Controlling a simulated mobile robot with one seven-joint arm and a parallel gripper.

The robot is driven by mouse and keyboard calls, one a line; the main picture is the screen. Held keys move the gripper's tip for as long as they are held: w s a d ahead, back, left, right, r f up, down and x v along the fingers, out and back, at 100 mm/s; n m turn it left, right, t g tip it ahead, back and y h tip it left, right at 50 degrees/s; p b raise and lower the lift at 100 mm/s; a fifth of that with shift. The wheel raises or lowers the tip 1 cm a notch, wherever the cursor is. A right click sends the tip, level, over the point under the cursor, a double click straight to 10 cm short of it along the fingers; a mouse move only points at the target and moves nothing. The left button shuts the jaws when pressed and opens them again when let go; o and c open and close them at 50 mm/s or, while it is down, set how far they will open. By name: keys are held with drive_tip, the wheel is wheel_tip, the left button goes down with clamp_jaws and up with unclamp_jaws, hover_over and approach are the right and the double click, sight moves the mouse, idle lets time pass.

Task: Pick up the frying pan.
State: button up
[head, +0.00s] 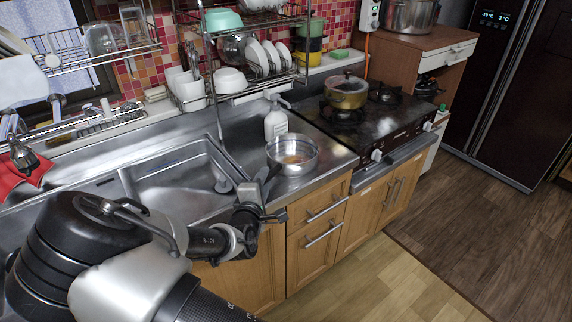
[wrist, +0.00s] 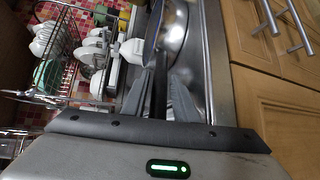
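The frying pan (head: 291,155) is a shiny metal pan on the steel counter, between the sink and the stove. Its bowl also shows in the wrist view (wrist: 174,28). Its dark handle (wrist: 160,85) points back toward my gripper. My gripper (head: 268,178) is at the handle, on the near left side of the pan. In the wrist view, the two grey fingers of my gripper (wrist: 161,82) stand on either side of the handle, with narrow gaps seeming to show. The handle is mostly hidden by my gripper in the head view.
A white soap bottle (head: 276,118) stands just behind the pan. The sink (head: 180,172) lies to the left. A stove with a lidded pot (head: 346,92) is on the right. A dish rack (head: 215,100) rises behind. Drawers (head: 318,225) lie below the counter edge.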

drive_tip(key=shift+w+d, duration=0.1)
drive_tip(key=shift+w, duration=0.25)
clamp_jaws()
